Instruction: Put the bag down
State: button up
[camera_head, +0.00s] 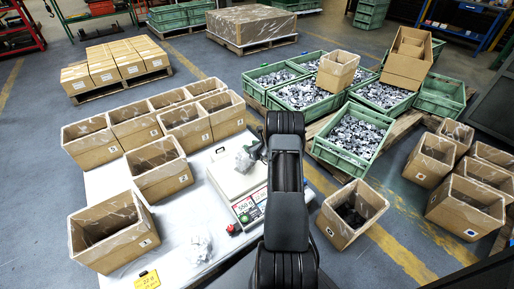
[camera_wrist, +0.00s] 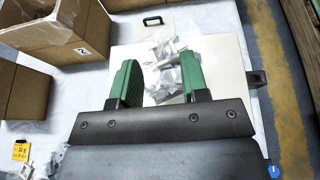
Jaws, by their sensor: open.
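A clear plastic bag of grey metal parts (camera_wrist: 168,52) lies on the pale scale plate (camera_wrist: 222,48) in the wrist view. The bag (camera_head: 245,158) also shows on the scale plate (camera_head: 228,178) in the head view. My gripper (camera_wrist: 160,76) is open, its two green fingers on either side of the bag's near part. Whether either finger touches the bag cannot be told. In the head view my arm hides most of the gripper and part of the scale.
Another clear bag (camera_head: 197,245) lies on the white table (camera_head: 215,268). Open cardboard boxes (camera_head: 158,168) line the table's left side. Green crates of metal parts (camera_head: 352,137) stand on a pallet behind right. A box with dark contents (camera_head: 350,214) stands right of my arm.

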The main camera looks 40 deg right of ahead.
jog(key=p+v, duration=0.1)
jog(key=v, duration=0.4)
jog(key=s+a+r+n+g+y, duration=0.1)
jog(key=a+r+n+g+y, duration=0.25)
jog(key=a+r+n, duration=0.7)
jog(key=s+a+r+n+g+y, duration=0.25)
jog(key=a+r+n+y, duration=0.35)
jog(key=a, duration=0.7)
jog(key=s+a+r+n+g+h, duration=0.1)
jog(key=s+a+r+n+h, duration=0.1)
jog(key=s+n, duration=0.4)
jog(key=s+a+r+n+g+h, duration=0.2)
jog(key=s+r+n+h, duration=0.1)
jog(key=s+n, duration=0.3)
jog(key=s+a+r+n+g+h, duration=0.1)
jog(key=s+a+r+n+h, duration=0.2)
jog(key=s+n, duration=0.3)
jog(key=shift+s+n+g+h, duration=0.4)
jog(key=shift+n+h, duration=0.25)
jog(key=shift+n, duration=0.2)
